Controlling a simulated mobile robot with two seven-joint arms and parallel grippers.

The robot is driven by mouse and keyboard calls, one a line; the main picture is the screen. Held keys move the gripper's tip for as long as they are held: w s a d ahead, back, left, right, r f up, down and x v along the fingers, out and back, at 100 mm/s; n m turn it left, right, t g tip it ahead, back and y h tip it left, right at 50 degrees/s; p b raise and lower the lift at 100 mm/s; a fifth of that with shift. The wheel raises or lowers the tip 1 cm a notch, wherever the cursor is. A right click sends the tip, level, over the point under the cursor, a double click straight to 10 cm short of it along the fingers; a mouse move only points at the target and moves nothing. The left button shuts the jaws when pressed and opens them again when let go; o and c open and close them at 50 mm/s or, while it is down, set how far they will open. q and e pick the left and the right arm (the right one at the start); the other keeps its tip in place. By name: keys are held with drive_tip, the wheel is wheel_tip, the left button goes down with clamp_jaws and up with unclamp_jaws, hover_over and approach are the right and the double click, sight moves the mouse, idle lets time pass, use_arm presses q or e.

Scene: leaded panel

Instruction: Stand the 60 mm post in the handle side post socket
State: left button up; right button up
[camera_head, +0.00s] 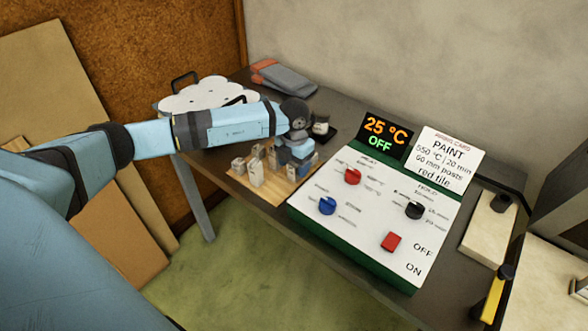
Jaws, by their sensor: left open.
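Several pale grey posts of differing heights stand on a wooden board (265,197) on the dark table. A tall post (257,173) stands near its front, and a shorter one (238,166) stands at its left. Which post is the 60 mm one cannot be told at this size. My left gripper (299,168) is open, pointing down at the right part of the board among the posts; its wrist and fingers hide part of that area. The handle side post socket cannot be made out. My right gripper is not in view.
A white scalloped plate (193,98) with black handles lies at the back left, partly behind my left arm. Grey and orange gloves (284,77) lie behind. A control panel (370,215) reads 25 °C, OFF. A card (447,158) mentions 60 mm posts. A yellow-black handle (492,295) is at right.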

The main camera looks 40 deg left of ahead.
use_arm(q)
drive_tip(key=shift+f, duration=0.35)
drive_tip(key=c, duration=1)
drive_tip(key=shift+c, duration=0.2)
drive_tip(key=shift+r, duration=0.15)
